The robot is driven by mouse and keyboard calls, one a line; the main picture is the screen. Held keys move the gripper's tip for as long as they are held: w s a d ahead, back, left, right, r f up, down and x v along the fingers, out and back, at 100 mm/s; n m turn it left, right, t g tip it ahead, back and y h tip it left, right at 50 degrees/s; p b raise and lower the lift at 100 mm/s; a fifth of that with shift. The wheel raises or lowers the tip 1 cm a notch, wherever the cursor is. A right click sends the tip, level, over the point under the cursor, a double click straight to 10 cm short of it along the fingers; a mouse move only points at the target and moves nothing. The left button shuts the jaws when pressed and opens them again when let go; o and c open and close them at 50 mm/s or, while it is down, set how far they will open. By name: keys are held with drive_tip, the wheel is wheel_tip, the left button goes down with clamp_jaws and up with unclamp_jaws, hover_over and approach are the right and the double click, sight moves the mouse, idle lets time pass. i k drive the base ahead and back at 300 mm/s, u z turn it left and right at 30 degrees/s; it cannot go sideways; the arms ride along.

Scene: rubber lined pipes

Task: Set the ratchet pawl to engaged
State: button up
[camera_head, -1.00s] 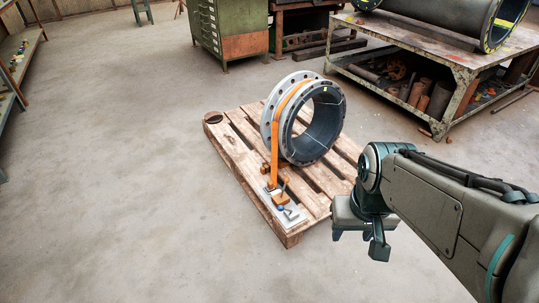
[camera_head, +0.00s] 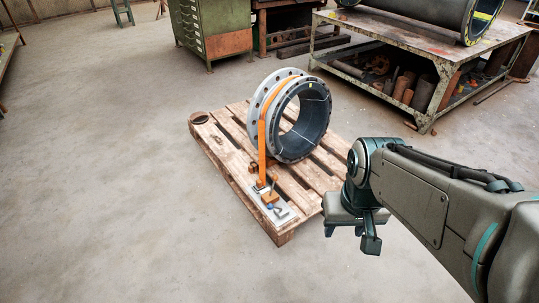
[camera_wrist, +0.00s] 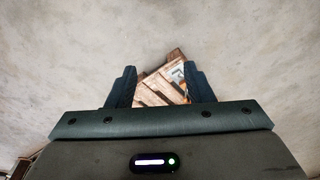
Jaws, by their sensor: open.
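The ratchet (camera_head: 270,198) is a small orange and metal device on a pale plate (camera_head: 284,213) at the pallet's near corner. My gripper (camera_head: 347,233) is open and empty, to the right of the pallet and apart from the ratchet. In the wrist view, the pallet and part of the pale plate (camera_wrist: 177,70) show beyond my open fingers (camera_wrist: 160,78).
The wooden pallet (camera_head: 231,162) lies on bare concrete floor. A metal workbench (camera_head: 420,55) with a large pipe stands at the back right, and a green cabinet (camera_head: 208,25) at the back. The floor left and in front of the pallet is clear.

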sight(271, 207)
drive_tip(key=u, duration=0.45)
drive_tip(key=k, duration=0.6)
drive_tip(key=u, duration=0.9)
drive_tip(key=i, duration=0.8)
drive_tip(key=z, duration=0.65)
drive_tip(key=i, duration=0.65)
drive_tip(key=z, duration=0.75)
